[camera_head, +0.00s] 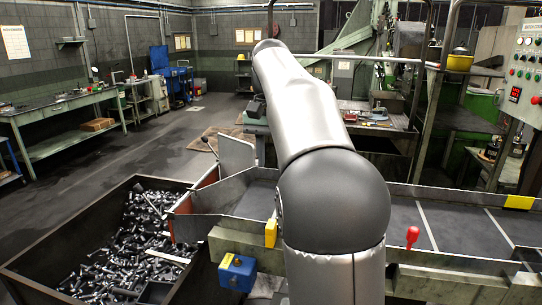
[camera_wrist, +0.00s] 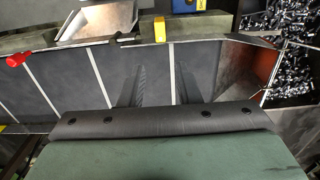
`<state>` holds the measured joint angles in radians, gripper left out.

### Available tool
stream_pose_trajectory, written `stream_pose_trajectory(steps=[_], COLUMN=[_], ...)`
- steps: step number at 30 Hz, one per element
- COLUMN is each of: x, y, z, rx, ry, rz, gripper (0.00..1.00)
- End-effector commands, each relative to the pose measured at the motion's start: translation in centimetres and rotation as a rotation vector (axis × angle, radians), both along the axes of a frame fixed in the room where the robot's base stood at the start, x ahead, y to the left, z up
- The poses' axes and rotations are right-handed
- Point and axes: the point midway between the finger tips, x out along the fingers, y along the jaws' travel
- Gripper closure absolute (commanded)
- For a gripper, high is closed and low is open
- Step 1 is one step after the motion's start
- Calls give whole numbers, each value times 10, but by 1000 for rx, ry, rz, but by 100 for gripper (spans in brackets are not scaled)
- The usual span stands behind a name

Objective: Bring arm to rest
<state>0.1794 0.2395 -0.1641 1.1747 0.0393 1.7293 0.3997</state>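My arm (camera_head: 310,120) rises from the bottom middle of the head view and reaches forward over the conveyor. My gripper is not clearly visible there; the arm hides the far end. In the wrist view my gripper (camera_wrist: 160,88) shows as two dark fingers standing apart, with only bare dark conveyor surface between them. It looks open and empty, above the conveyor (camera_wrist: 75,80). How high it is above the belt I cannot tell.
A bin of bolts (camera_head: 60,215) stands at left, below the conveyor's chute (camera_head: 215,200). A red knob (camera_head: 412,234), a blue box (camera_head: 238,272) and a yellow block (camera_head: 271,232) sit along the near rail. A control panel (camera_head: 525,70) hangs at right. A workbench (camera_head: 65,105) stands back left; open floor lies before it.

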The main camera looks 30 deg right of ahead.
Motion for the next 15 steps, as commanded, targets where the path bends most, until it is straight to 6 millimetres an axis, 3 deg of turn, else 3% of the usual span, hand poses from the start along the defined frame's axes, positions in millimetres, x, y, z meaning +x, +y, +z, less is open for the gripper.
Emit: stream_pose_trajectory(steps=[10, 15], x=[-1, -20], y=[2, 23], z=[-2, -28], rx=[1, 13], ry=[-1, -6], rz=[7, 97], gripper=[70, 70])
